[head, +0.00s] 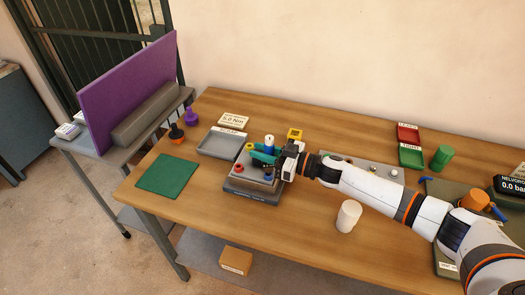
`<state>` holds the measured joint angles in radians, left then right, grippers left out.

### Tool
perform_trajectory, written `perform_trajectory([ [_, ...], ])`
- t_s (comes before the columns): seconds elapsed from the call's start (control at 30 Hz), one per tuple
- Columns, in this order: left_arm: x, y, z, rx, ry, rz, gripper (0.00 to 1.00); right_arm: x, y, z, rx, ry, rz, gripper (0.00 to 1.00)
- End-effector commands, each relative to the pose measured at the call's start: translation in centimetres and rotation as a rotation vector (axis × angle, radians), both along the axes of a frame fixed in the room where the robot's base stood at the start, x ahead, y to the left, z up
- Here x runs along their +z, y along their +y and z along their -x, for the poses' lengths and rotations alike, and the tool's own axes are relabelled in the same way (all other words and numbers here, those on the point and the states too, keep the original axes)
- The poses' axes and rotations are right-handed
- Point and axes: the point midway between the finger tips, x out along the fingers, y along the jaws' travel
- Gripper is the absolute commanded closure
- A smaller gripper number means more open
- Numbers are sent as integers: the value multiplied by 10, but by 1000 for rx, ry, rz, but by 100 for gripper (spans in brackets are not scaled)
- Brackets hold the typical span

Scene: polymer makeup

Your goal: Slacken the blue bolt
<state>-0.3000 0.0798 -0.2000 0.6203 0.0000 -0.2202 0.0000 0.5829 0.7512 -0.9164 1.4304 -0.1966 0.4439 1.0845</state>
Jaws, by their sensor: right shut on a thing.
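The blue bolt (268,178) shows as a small blue head at the front right of a grey block (252,184) on a dark base. A red bolt (239,168) is at the block's front left and a yellow one (250,146) at its back left. My right gripper (276,161) reaches in from the right, above the block, and is shut on a teal-green piece (263,157), whose full shape is partly hidden. The gripper is above and behind the blue bolt. A white-topped cylinder (269,142) stands just behind the teal piece. My left gripper is out of view.
A grey tray (220,143) and green mat (164,175) lie left of the block. A white cup (348,215) stands at the front right. Red (408,133) and green (411,156) trays and a green cylinder (442,157) are behind my right arm. The table front is mostly clear.

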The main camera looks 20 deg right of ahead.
Motion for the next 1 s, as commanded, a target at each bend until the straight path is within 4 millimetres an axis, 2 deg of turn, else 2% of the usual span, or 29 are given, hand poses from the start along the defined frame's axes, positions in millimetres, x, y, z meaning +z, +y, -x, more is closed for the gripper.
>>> perform_trajectory([
  [0.3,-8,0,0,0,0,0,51,-2,2,2,144,0,3,100],
  [0.67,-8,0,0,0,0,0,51,-1,2,3,162,0,1,100],
  [1.0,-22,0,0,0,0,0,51,-2,3,4,275,-1,2,100],
])
